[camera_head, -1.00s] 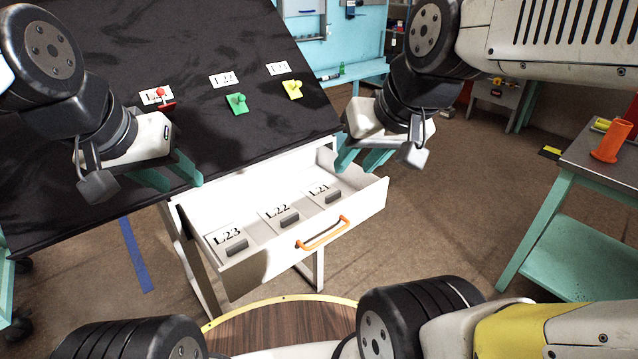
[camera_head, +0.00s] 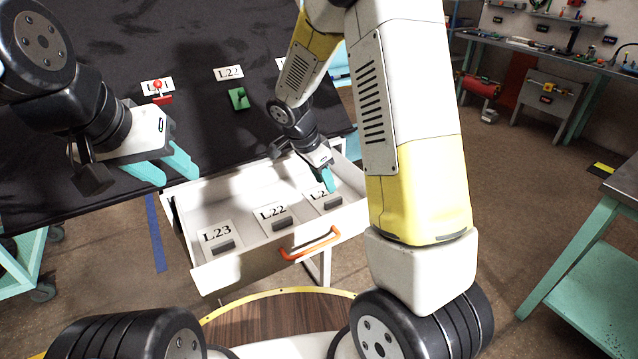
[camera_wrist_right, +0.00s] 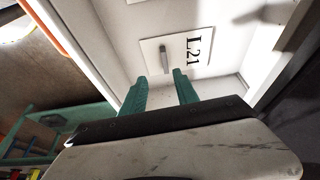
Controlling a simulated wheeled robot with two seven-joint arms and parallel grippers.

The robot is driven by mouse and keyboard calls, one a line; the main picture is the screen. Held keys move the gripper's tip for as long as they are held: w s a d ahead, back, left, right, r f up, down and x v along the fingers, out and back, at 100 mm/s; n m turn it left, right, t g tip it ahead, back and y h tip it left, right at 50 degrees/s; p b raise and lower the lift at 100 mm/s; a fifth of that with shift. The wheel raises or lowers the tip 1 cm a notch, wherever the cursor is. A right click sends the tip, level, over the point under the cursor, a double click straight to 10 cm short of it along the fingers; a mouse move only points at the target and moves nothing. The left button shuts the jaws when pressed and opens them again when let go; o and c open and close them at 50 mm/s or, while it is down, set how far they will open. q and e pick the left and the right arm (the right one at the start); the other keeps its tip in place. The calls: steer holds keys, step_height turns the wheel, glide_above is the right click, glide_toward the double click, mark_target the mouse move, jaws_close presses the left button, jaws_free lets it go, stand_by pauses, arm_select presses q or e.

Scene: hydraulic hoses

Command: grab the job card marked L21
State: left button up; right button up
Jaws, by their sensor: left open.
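The job card marked L21 (camera_head: 316,198) lies in the right compartment of the open drawer (camera_head: 253,256), partly covered by my right gripper in the head view. In the right wrist view the whole L21 card (camera_wrist_right: 193,50) shows, white with a small grey grip block (camera_wrist_right: 165,58). My right gripper (camera_head: 328,183) is over that compartment; in its wrist view its teal fingers (camera_wrist_right: 159,82) are apart with nothing between them, pointing toward the card. My left gripper (camera_head: 176,168) is open and empty, left of the drawer near the table edge.
Cards L22 (camera_head: 268,214) and L23 (camera_head: 217,236) lie in the other drawer compartments. The drawer front has an orange handle (camera_head: 310,245). On the black tabletop are a red-knobbed piece (camera_head: 160,92) and a green piece (camera_head: 238,98). The drawer walls stand close around my right gripper.

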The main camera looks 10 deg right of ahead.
mark_target(333, 200)
steer(key=shift+m, duration=0.3)
steer(key=x, duration=0.6)
steer(key=w+x, duration=0.1)
steer(key=x, duration=0.2)
steer(key=shift+w+f, duration=0.1)
steer(key=shift+f, duration=0.15)
jaws_close()
